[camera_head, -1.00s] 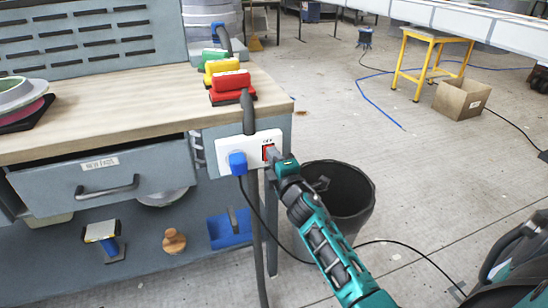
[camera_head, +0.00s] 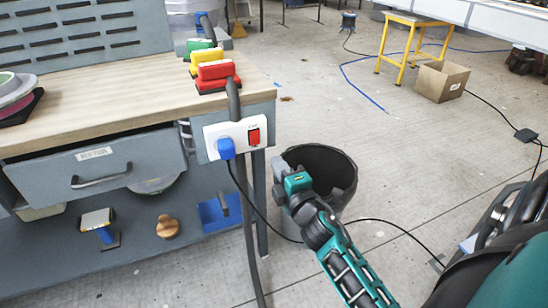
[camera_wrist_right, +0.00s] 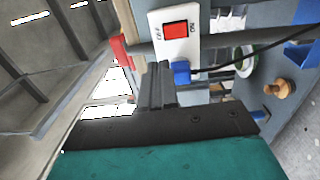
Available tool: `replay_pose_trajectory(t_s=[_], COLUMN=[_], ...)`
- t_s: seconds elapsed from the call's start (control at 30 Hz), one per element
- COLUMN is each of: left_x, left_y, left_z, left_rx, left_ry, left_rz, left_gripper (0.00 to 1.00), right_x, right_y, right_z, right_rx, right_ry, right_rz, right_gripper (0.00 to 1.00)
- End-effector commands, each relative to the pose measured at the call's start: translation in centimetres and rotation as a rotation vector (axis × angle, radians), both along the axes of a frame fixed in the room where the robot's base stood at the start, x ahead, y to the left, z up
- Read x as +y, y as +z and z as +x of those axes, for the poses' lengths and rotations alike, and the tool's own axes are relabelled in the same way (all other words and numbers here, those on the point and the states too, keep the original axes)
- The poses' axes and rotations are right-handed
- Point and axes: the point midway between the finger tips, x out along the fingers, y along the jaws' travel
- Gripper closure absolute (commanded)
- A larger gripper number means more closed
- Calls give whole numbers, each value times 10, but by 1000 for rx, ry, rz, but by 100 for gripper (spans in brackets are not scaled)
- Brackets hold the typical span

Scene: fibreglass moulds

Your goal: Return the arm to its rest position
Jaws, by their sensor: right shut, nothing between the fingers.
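My right gripper (camera_head: 281,166) is shut and empty, below and to the right of a white socket panel on the bench's end. It is apart from the panel in the head view. The panel (camera_head: 211,134) carries a red switch (camera_head: 254,136) and a blue plug (camera_head: 226,149) with a black cable. In the right wrist view the shut fingers (camera_wrist_right: 157,85) show in front, with the red switch (camera_wrist_right: 175,29) and blue plug (camera_wrist_right: 181,72) beyond them. My right arm comes in from the lower right. My left gripper is not in view.
A black bin (camera_head: 325,165) stands just behind my right gripper. The wooden workbench (camera_head: 120,104) holds red, yellow and green blocks (camera_head: 215,76). A cardboard box (camera_head: 438,81) and yellow-legged table (camera_head: 404,45) stand farther back. Cables cross the floor; its middle is clear.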

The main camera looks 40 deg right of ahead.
Motion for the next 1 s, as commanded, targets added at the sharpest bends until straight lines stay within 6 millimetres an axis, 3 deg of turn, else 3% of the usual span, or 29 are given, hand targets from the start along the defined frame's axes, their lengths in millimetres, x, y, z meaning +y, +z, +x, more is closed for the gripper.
replay_pose_trajectory(t_s=[0.7, 0.87, 1.0], left_x=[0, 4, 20], left_y=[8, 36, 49], left_z=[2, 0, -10], left_rx=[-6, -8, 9], left_ry=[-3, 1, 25], left_rz=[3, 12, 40], left_gripper=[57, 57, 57], right_x=[4, 34, 82], right_y=[1, -6, -25], right_z=[-6, -32, -78], right_rx=[7, 76, 211], right_ry=[7, 46, 41], right_rz=[39, 367, 826], right_gripper=[100, 100, 100])
